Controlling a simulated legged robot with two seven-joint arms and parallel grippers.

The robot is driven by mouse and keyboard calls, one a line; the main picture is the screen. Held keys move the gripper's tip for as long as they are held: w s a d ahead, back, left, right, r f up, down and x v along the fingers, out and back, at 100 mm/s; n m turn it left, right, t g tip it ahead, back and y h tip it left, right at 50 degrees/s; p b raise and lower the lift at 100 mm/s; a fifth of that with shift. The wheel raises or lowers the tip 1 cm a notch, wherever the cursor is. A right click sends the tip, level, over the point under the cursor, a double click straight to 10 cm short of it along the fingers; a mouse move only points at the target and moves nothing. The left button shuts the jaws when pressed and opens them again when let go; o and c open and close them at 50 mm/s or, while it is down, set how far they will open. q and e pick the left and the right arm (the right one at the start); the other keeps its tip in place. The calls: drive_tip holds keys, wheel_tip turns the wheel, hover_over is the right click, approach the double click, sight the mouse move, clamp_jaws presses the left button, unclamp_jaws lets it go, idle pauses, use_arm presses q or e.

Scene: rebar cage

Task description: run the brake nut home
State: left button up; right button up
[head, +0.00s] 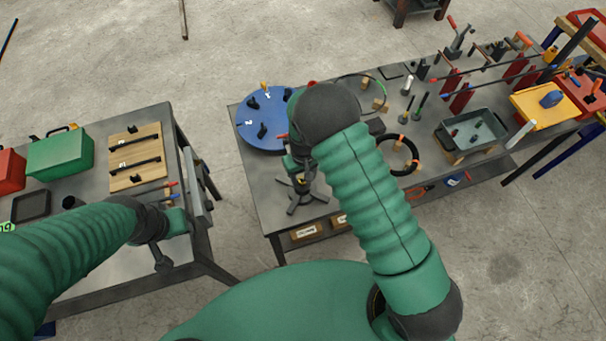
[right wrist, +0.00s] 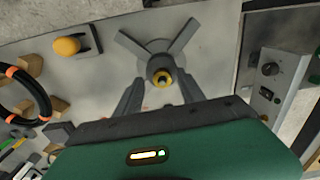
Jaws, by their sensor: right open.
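A dark three-legged stand (head: 304,196) is on the near left corner of the middle table. It also shows in the right wrist view (right wrist: 183,38). At its hub is a round yellow and dark piece (right wrist: 162,78), seen end-on, which looks like the brake nut. My right gripper (right wrist: 160,88) is open, with one finger on each side of that piece. I cannot tell if the fingers touch it. In the head view the right gripper (head: 300,172) is over the stand, partly hidden by my arm. My left gripper (head: 163,258) is over the left table's right side; its jaws are unclear.
A blue disc (head: 262,138) lies behind the stand. A black ring with orange bands (head: 400,166) is to its right. A grey tray (head: 472,138) is farther right. A grey box with a knob (right wrist: 272,75) stands close by in the wrist view. Floor separates the tables.

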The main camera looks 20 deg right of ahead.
drive_tip(key=shift+f, duration=0.1)
use_arm(q)
drive_tip(key=shift+a, duration=0.15)
use_arm(e)
drive_tip(key=shift+a, duration=0.1)
drive_tip(key=shift+c, duration=0.3)
drive_tip(key=shift+a, duration=0.2)
drive_tip(key=c, duration=0.9)
use_arm(q)
drive_tip(key=shift+w, duration=0.1)
use_arm(e)
drive_tip(key=shift+d, duration=0.15)
clamp_jaws()
use_arm(q)
drive_tip(key=shift+a+f, duration=0.1)
use_arm(e)
drive_tip(key=shift+m, duration=0.3)
